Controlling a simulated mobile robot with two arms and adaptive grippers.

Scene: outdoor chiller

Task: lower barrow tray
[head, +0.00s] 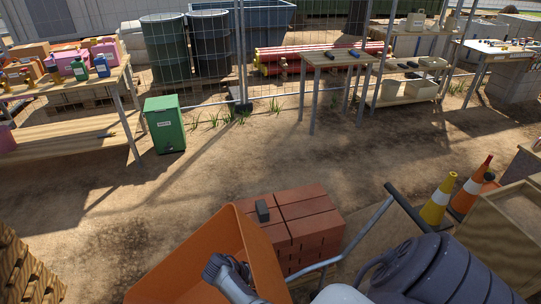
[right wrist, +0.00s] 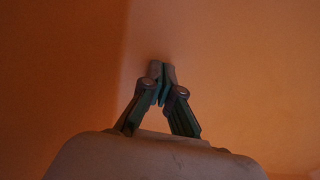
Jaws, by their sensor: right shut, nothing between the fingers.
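The orange barrow tray (head: 185,258) stands steeply tilted at the bottom of the head view, its lower part cut off by the frame. A grey metal barrow handle bar with a black grip (head: 411,212) rises to its right. My right gripper (right wrist: 162,70) is shut and empty, with its fingertips close to the orange tray wall (right wrist: 240,60) that fills the right wrist view. I cannot tell whether they touch it. In the head view a grey part of my arm reaches over the tray. My left gripper is not seen.
A red brick stack (head: 312,212) with a small dark block (head: 263,210) on it stands just beyond the tray. Traffic cones (head: 440,200) and a wooden crate (head: 495,225) are at the right. A green box (head: 164,125) stands farther back. The dirt ground between is clear.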

